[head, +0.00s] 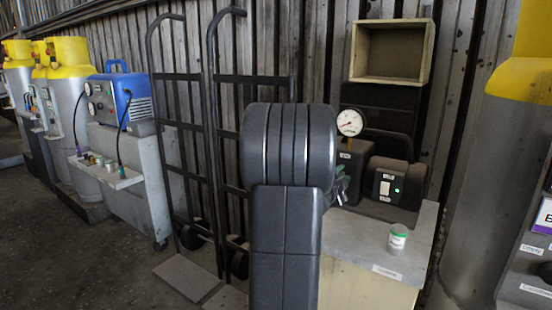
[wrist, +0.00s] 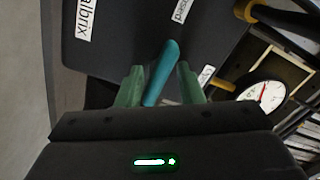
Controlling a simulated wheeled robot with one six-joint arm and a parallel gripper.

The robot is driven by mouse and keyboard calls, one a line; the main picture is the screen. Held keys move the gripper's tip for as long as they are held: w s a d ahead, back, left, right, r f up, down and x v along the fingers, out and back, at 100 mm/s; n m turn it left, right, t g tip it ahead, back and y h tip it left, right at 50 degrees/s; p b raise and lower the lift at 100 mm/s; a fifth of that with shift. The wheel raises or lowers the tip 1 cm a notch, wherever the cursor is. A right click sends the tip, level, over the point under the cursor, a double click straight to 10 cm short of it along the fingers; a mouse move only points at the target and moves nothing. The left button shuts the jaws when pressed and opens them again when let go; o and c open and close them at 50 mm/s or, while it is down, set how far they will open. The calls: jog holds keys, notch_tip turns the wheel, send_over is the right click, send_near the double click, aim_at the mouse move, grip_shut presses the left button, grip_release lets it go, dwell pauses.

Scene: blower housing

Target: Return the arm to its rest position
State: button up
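My gripper (wrist: 160,82) shows in the wrist view with its two green fingers spread. A teal bar-like piece (wrist: 163,70) slants between them, with gaps on both sides; I cannot tell whether it touches a finger low down. Behind it is the dark blower housing (wrist: 110,50) with white labels. In the head view my dark arm stands upright in the middle and covers most of my gripper. A bit of green shows at its right edge, beside the dark housing (head: 353,165) on the bench.
A round gauge (head: 349,122) stands on the housing. A green-and-white can (head: 397,238) sits on the bench top (head: 360,238). An open wooden box (head: 428,55) is above at the back. Hand trucks (head: 182,130) lean on the wall to the left. A grey cylinder (head: 490,180) stands right.

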jog(key=shift+n+p, duration=0.6)
jog(key=shift+n, duration=0.4)
jog(key=shift+a, duration=0.1)
